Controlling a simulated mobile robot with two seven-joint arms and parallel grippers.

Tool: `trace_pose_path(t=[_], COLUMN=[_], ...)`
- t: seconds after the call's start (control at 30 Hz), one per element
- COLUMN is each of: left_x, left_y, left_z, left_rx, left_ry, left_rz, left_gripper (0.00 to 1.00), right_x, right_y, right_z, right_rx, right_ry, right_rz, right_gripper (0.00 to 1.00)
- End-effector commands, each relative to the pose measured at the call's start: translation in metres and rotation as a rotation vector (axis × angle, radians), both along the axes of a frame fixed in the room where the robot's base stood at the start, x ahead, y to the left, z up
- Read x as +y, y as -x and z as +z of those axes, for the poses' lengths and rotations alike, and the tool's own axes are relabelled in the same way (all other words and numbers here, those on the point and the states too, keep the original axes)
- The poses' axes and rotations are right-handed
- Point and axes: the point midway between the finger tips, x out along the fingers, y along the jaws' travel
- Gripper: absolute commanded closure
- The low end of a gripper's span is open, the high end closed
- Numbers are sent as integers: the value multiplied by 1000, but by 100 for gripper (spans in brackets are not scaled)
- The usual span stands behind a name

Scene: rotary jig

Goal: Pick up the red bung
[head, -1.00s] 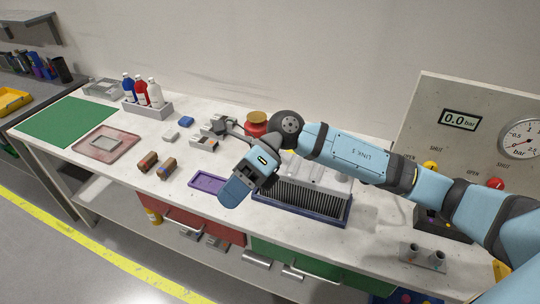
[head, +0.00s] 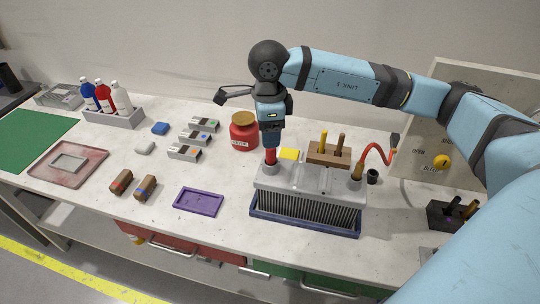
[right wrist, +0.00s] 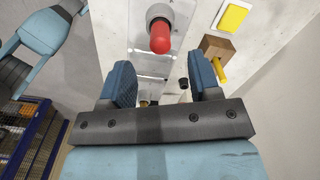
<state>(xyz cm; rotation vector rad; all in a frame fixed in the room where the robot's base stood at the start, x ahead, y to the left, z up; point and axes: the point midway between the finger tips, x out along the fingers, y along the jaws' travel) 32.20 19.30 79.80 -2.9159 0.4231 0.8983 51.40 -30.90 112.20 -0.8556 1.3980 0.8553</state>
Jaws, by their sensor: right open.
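The red bung (head: 270,157) stands upright in a round grey port at the left end of a silver finned box (head: 312,182). It also shows in the right wrist view (right wrist: 160,38), at top centre. My right gripper (head: 271,143) points down directly over the bung in the head view, its fingertips close to the bung's top. In the right wrist view its two blue fingers (right wrist: 162,82) are apart with nothing gripped, and the bung shows beyond the gap between them. Whether the fingertips overlap the bung's height is hard to tell. My left gripper is not seen.
A wooden block (head: 328,154) with yellow and brown pegs and a red hose (head: 375,150) stand close behind and right of the bung. A red jar (head: 243,135) is behind left. A yellow pad (head: 289,154) lies near. A purple tray (head: 198,202) lies front left.

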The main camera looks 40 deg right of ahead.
Motion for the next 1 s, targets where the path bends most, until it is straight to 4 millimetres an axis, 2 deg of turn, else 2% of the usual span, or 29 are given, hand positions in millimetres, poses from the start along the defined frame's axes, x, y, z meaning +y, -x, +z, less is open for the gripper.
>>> trace_pose_path(t=[0.1,0.33,0.6,0.87,0.9,1.0], left_x=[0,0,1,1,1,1], left_y=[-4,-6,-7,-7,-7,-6], left_z=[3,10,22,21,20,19], left_rx=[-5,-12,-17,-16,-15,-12], left_ry=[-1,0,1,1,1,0], left_rz=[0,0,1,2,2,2], left_gripper=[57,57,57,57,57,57], right_x=[0,-2,-4,-4,-4,-4], right_y=[0,2,3,3,3,3], right_z=[-15,-32,-68,-73,-73,-73], right_rx=[1,2,0,-1,-1,-1], right_ry=[0,0,-1,-2,-2,-2], right_rz=[-1,0,-1,0,0,0], right_gripper=[43,43,43,43,45,68])
